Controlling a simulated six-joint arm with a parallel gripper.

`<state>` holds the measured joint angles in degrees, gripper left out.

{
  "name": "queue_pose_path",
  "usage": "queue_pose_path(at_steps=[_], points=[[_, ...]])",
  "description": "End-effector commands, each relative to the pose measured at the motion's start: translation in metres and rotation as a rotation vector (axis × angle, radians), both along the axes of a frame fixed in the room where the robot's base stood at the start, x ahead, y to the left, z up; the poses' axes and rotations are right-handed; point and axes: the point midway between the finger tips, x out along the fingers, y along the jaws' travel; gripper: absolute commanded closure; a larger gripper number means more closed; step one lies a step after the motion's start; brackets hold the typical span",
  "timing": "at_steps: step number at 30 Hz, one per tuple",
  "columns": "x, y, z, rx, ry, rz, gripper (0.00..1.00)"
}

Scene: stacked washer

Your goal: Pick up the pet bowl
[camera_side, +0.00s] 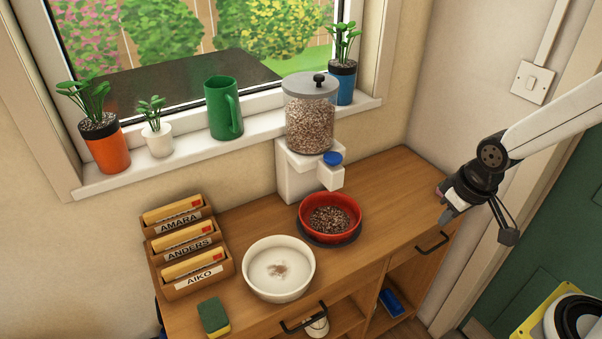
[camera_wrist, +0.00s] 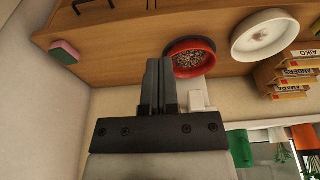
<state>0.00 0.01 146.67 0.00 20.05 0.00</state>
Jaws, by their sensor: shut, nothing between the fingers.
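Two bowls stand on the wooden cabinet top. A red bowl (camera_side: 313,226) holding brown kibble sits on a dark round base under the dispenser spout. A white bowl (camera_side: 264,291) with a little brown residue inside stands to its front left. In the wrist view, the red bowl (camera_wrist: 205,46) is just right of the fingertips and the white bowl (camera_wrist: 242,52) is farther right. My gripper (camera_side: 446,214) is shut and empty, near the cabinet's right end, apart from both bowls. Its closed fingers (camera_wrist: 160,62) also show in the wrist view.
A kibble dispenser (camera_side: 293,175) stands behind the red bowl. File boxes (camera_side: 200,285) and a green-yellow sponge (camera_side: 213,316) are at left. A pink-green sponge (camera_wrist: 64,52) lies at the other end. Pots and a green mug (camera_side: 224,110) line the sill. The cabinet top right of the red bowl is mostly clear.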

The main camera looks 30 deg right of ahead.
Motion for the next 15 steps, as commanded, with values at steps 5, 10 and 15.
queue_pose_path(at_steps=[5, 10, 15], points=[[0.0, 0.0, 0.0, 0.0, 0.0, 0.0, 0.51], [0.0, 0.0, 0.0, 0.0, 0.0, 0.0, 0.51], [-0.0001, -0.0001, -0.0004, -0.002, 0.003, 0.005, 0.51]])
